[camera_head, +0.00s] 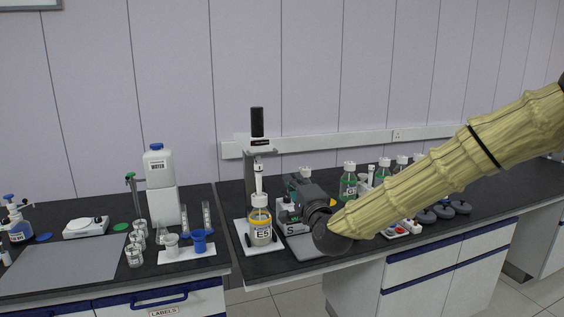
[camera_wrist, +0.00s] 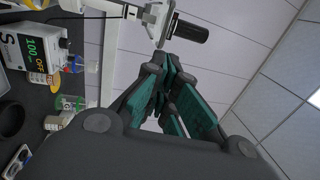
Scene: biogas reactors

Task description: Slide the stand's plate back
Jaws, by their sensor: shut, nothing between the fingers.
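The stand (camera_head: 258,157) rises near the left end of the right bench, with a black cylinder on top. A white probe hangs into the bottle's top. My gripper (camera_head: 292,185) is just right of the bottle and stand, its dark jaws pointing toward the wall. The wrist view shows the gripper (camera_wrist: 163,75) with its teal-padded fingers together and empty. The stand's white head (camera_wrist: 155,22) and black cylinder (camera_wrist: 188,29) appear beyond the fingertips. The plate is out of the wrist view.
A stirrer box marked S (camera_head: 288,218) stands beside the bottle, close under my gripper; its display (camera_wrist: 32,48) reads 100 and OFF. Green-labelled bottles (camera_head: 348,182) stand farther right. A gap separates this bench from the left bench, which holds a water jug (camera_head: 160,180) and glassware.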

